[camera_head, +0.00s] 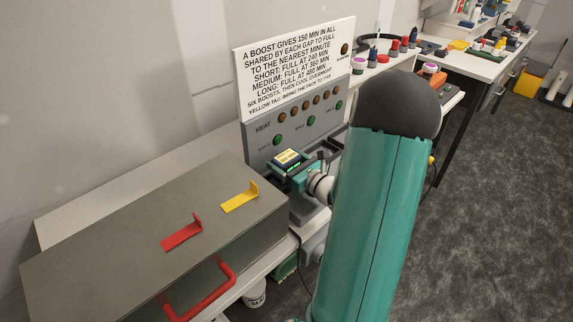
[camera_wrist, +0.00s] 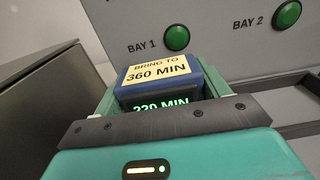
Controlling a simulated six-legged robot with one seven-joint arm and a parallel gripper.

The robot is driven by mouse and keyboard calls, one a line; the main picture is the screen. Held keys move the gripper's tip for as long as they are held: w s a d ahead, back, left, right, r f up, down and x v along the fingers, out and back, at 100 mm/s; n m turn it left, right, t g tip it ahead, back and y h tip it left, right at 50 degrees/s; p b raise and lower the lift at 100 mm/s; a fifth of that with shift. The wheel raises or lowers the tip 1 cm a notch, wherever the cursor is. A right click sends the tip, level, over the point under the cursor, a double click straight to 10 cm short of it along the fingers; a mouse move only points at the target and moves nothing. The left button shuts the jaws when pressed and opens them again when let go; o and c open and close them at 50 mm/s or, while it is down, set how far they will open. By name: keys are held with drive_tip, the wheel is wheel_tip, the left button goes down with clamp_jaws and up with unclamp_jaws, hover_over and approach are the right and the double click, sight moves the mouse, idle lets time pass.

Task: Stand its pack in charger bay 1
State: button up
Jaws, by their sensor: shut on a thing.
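The pack (camera_wrist: 160,88) is a dark blue block with a yellow tag reading "BRING TO 360 MIN". Its green display is partly hidden by my gripper's dark bar and seems to read 220 MIN. My gripper (camera_head: 291,168) is shut on the pack, with green fingers at its sides in the wrist view. The grey charger (camera_head: 258,148) stands behind, with the green BAY 1 button (camera_wrist: 176,37) just above and right of the pack. The BAY 2 button (camera_wrist: 287,15) is further right. The pack's underside is hidden, so I cannot tell whether it touches the bay floor.
A white board (camera_head: 296,60) above the charger lists boost rules, including "MEDIUM: FULL AT 360 MIN". A grey box (camera_head: 130,235) with a red handle (camera_head: 205,295) and red and yellow tabs stands close left. Benches with small items continue at the back right; open floor lies right.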

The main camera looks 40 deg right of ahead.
drive_tip(key=shift+f, duration=0.6)
drive_tip(key=shift+f, duration=0.15)
drive_tip(key=o, duration=1.4)
drive_tip(key=s, duration=1.2)
drive_tip(key=shift+d, duration=0.15)
